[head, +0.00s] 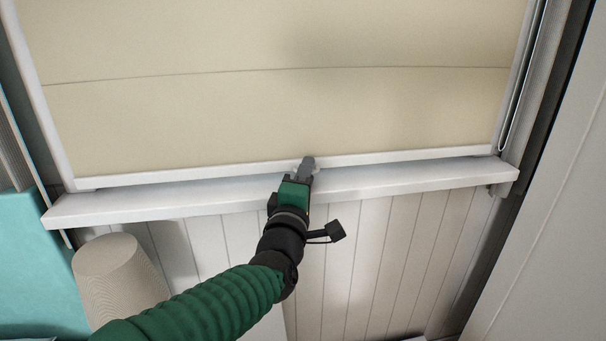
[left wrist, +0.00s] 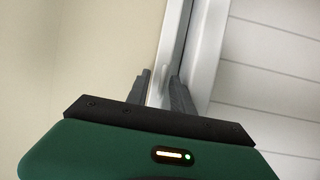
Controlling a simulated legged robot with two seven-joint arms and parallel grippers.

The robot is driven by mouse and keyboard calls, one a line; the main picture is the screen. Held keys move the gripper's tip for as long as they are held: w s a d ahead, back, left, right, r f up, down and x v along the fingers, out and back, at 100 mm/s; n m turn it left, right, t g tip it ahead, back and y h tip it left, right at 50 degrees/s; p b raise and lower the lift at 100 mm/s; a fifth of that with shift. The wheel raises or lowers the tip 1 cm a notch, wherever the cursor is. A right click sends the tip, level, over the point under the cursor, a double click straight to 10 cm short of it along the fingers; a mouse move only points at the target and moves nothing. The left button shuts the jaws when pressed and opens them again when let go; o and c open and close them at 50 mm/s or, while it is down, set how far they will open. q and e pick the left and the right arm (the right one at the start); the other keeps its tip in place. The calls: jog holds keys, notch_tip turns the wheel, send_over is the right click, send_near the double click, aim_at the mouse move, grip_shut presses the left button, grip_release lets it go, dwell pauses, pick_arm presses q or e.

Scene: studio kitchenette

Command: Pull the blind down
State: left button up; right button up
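The cream blind (head: 270,110) hangs over the window, extended down to just above the white sill. Its white bottom rail (head: 190,175) runs across the full width, close to the sill; whether they touch I cannot tell. My left gripper (head: 307,165) is at the middle of this rail. In the left wrist view, the two grey fingers of the left gripper (left wrist: 160,92) are on either side of the white rail (left wrist: 166,60), closed on it. The blind's cream fabric (left wrist: 80,50) is on the left there. My right gripper is not in view.
The white sill (head: 400,182) projects below the blind, with a panelled wall (head: 380,260) under it. A ribbed beige cylindrical object (head: 118,280) stands at lower left, near a teal surface (head: 30,270). A pale panel (head: 560,230) stands at right.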

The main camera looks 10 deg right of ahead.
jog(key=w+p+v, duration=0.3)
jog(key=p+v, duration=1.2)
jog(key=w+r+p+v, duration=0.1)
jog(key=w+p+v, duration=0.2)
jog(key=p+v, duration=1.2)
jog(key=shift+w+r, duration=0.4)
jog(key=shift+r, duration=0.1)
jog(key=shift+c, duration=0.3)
